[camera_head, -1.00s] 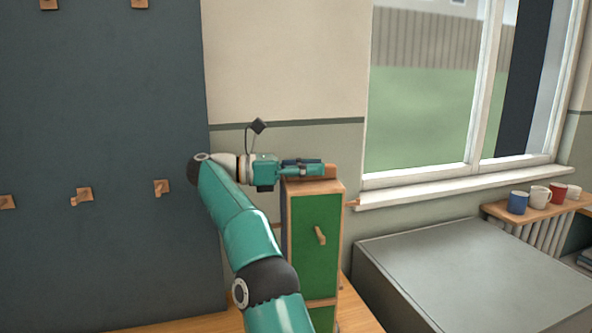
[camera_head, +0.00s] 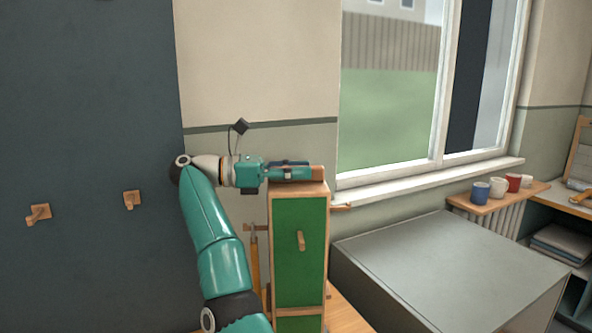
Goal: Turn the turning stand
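The turning stand (camera_head: 287,222) is a tall, narrow wooden-framed post with a green front panel and a wooden peg (camera_head: 300,241) on that panel. Another peg (camera_head: 341,207) sticks out to its right. A long wooden-handled tool (camera_head: 255,265) hangs at its left side.
A large grey box-like surface (camera_head: 450,265) stands right of the stand. A dark board (camera_head: 85,120) with wooden pegs fills the left. Several mugs (camera_head: 498,187) stand on a shelf below the window. A desk with shelves is at the far right.

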